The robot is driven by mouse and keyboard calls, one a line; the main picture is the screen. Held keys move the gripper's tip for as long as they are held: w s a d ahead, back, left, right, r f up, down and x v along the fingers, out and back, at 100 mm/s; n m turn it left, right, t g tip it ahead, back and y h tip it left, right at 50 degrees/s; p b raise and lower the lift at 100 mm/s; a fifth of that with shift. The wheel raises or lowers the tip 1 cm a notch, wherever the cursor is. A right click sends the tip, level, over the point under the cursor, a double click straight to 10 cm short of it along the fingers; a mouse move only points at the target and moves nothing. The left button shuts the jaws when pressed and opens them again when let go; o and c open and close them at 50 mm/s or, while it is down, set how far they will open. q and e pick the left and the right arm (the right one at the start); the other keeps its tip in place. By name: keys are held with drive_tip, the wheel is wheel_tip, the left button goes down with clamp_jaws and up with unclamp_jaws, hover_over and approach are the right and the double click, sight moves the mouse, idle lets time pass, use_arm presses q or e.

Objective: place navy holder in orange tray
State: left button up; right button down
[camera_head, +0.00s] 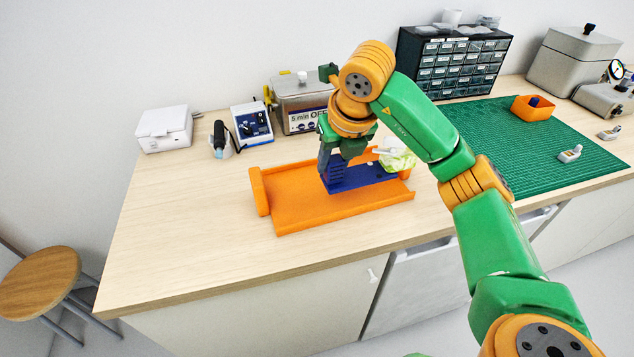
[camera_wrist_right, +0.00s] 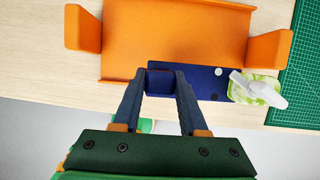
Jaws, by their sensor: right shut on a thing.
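The navy holder (camera_head: 362,177) is a flat dark-blue plate with a raised block at its left end. My right gripper (camera_head: 333,163) points down and is shut on that block, which shows between the fingers in the right wrist view (camera_wrist_right: 162,83). The plate (camera_wrist_right: 205,84) extends to the right. The orange tray (camera_head: 305,208) lies on the bench, with raised end blocks; it also shows in the wrist view (camera_wrist_right: 175,35). The holder overlaps the tray in both views; I cannot tell whether they touch. A white piece with a light-green patterned thing (camera_head: 398,162) shows at the holder's right end. My left gripper is not in view.
A green mat (camera_head: 520,150) on the right bears an orange box (camera_head: 530,112) and small grey-white pieces (camera_head: 570,154). Behind stand a drawer cabinet (camera_head: 470,62), a metal bath (camera_head: 305,108), a blue-white device (camera_head: 252,125) and a white box (camera_head: 163,130). The bench's front left is clear.

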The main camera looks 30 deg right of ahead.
drive_tip(key=w+f, duration=0.2)
drive_tip(key=w+a+f+p, duration=0.1)
drive_tip(key=f, duration=0.1)
drive_tip(key=shift+w+a+f, duration=0.15)
drive_tip(key=shift+w+a, duration=0.05)
drive_tip(key=shift+w, duration=0.15)
wheel_tip(320, 180, down, 4)
drive_tip(key=shift+r+p, duration=0.25)
drive_tip(key=shift+p, duration=0.7)
drive_tip(key=shift+w+f, duration=0.1)
drive_tip(key=shift+f, duration=0.1)
drive_tip(key=shift+c, duration=2.2)
unclamp_jaws()
